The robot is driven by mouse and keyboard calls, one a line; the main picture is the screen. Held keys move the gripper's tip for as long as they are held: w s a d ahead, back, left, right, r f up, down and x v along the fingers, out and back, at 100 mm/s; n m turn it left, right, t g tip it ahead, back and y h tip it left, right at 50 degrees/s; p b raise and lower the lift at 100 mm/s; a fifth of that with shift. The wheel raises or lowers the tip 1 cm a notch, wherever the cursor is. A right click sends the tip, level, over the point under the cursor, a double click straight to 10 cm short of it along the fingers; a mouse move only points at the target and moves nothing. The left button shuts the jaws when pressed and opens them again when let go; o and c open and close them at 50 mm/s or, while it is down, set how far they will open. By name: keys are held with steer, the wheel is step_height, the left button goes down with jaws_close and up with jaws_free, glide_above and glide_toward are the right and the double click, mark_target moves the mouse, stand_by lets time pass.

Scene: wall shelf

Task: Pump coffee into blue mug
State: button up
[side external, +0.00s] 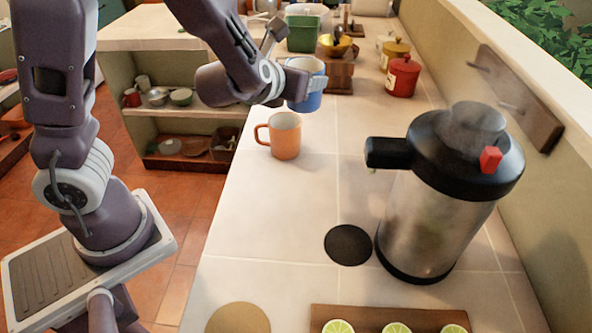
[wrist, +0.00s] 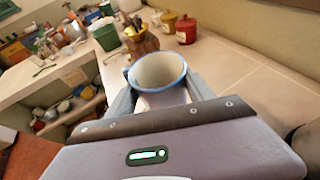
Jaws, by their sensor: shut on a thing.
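The blue mug (side external: 308,88) is held in my gripper (side external: 300,88) at the far part of the counter, behind the orange mug. In the wrist view the mug (wrist: 158,72) is upright between the two fingers (wrist: 158,98), its white inside looks empty. In the side view the fingers partly cover the mug, and I cannot tell how far it is above the counter. The coffee pump pot (side external: 437,210), steel with a black top and a black spout to the left, stands on the right of the counter. A black round coaster (side external: 348,244) lies beside its base.
A board with lime slices (side external: 440,316) and a tan round mat (side external: 238,318) lie at the front. Red (side external: 402,77) and yellow canisters stand at the back right.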

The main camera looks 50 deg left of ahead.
steer(key=shift+s+d+f+m+h, duration=0.1)
steer(key=shift+s+f+m+h, duration=0.15)
steer(key=shift+f, duration=0.15)
steer(key=shift+s+d+f+m+h, duration=0.1)
steer(key=shift+f+m+h, duration=0.15)
steer(key=shift+f, duration=0.15)
steer(key=s+d+f+m+h, duration=0.2)
steer(key=s+d, duration=0.1)
steer(key=d, duration=0.5)
steer(key=s+d+f+m+h, duration=0.2)
steer(key=s+d+h, duration=0.1)
steer(key=d, duration=0.4)
steer(key=s+d+f+m+h, duration=0.1)
steer(key=s+d+m+h, duration=0.15)
steer(key=d, duration=0.55)
steer(key=shift+n+t, duration=0.3)
steer(key=shift+n, duration=0.05)
steer(key=shift+s+f, duration=0.2)
steer(key=shift+f, duration=3.15)
steer(key=shift+f, duration=0.55)
steer(key=o, duration=1.8)
